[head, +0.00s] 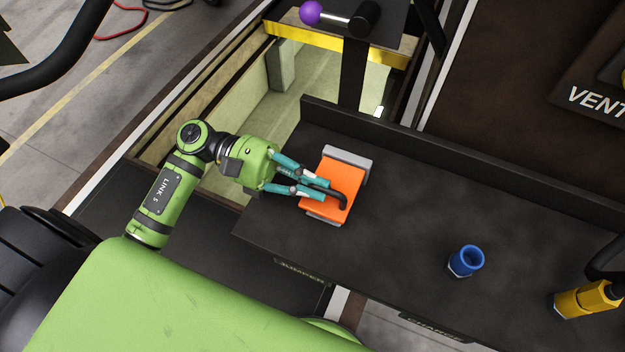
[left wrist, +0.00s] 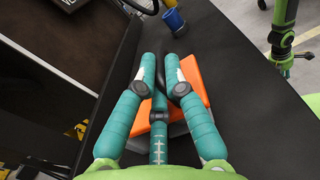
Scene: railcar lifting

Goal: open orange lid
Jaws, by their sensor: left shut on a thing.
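The orange lid (head: 329,186) lies over a grey box (head: 349,156) on the dark bench; grey shows along its far and near edges. The lid looks closed or nearly so. My left gripper (head: 333,193) reaches in from the left over the lid, with its teal fingers drawn together at a black curved handle on it. In the left wrist view the fingers (left wrist: 162,85) meet above the orange lid (left wrist: 190,76) and hide most of the handle.
A blue cup-like socket (head: 467,260) stands on the bench (head: 400,235) to the right, with a yellow tool (head: 585,299) farther right. A raised black edge runs behind the bench. A purple-knobbed lever (head: 312,12) stands at the back. The bench between box and socket is clear.

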